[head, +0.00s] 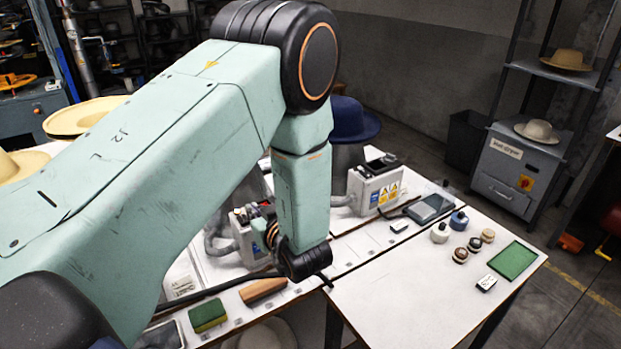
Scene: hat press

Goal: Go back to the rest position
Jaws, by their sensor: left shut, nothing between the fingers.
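My left arm comes in from the left in the head view and covers much of the left and middle of the picture. Its left gripper (327,282) shows only as a small dark piece past the black wrist joint, over the edge between the two white table sections. It is shut, with nothing seen in it. The wrist hides part of the table behind it. My right gripper is not in view.
The right table (385,295) holds a green mat (514,261), small bottles (439,233) and round knobs. A blue hat (352,118) sits behind my arm beside a control box (375,185). A wooden-handled tool (263,290) and a green sponge (208,316) lie near the front.

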